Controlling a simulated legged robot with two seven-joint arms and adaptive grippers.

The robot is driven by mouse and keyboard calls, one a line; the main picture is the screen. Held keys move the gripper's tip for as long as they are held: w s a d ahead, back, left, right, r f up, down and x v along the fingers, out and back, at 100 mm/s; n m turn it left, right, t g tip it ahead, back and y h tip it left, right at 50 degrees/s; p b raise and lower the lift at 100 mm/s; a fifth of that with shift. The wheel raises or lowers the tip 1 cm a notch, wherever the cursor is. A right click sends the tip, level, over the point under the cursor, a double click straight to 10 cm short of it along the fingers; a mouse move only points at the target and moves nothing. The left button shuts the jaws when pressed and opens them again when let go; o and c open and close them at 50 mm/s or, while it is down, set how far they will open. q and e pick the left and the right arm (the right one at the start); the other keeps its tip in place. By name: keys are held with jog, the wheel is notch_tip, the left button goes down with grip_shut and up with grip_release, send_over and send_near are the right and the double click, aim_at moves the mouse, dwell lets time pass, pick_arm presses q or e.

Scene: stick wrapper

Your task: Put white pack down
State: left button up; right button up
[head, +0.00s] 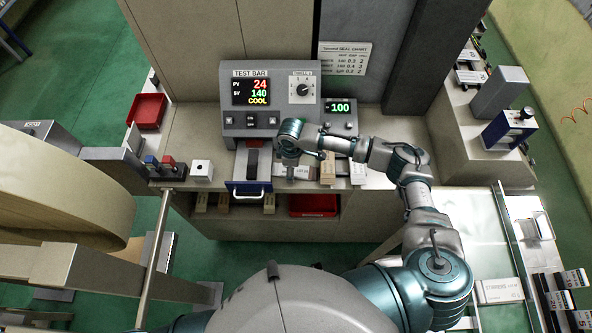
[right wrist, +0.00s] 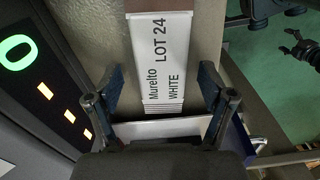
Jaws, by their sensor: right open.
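The white pack (right wrist: 160,60), labelled "Muretto LOT 24 WHITE", lies on the bench; in the head view (head: 300,172) it sits between the open drawer and a brown pack. My right gripper (right wrist: 162,78) is open, its two fingers apart on either side of the pack's near end, with visible gaps. In the head view my right gripper (head: 290,152) is over the bench by the pack, its fingers partly hidden by the wrist. My left gripper does not show in the head view.
The blue-fronted drawer (head: 248,188) stands pulled out left of the pack. The brown pack (head: 328,168) stands close on the right. The test unit (head: 268,100) rises behind. A white block (head: 202,170) and a red bin (head: 147,110) are further left.

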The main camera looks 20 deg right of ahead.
jog(key=shift+a, duration=0.25)
jog(key=c, duration=0.9)
jog(key=shift+d, duration=0.1)
jog(key=shift+c, duration=0.6)
jog(key=shift+r, duration=0.1)
notch_tip(320, 180, up, 10)
jog(key=s+d+r+m, duration=0.1)
jog(key=d+r+m, duration=0.2)
jog(key=d+m, duration=0.4)
jog(key=m, duration=0.6)
jog(key=shift+s+d, duration=0.3)
jog(key=shift+r, duration=0.1)
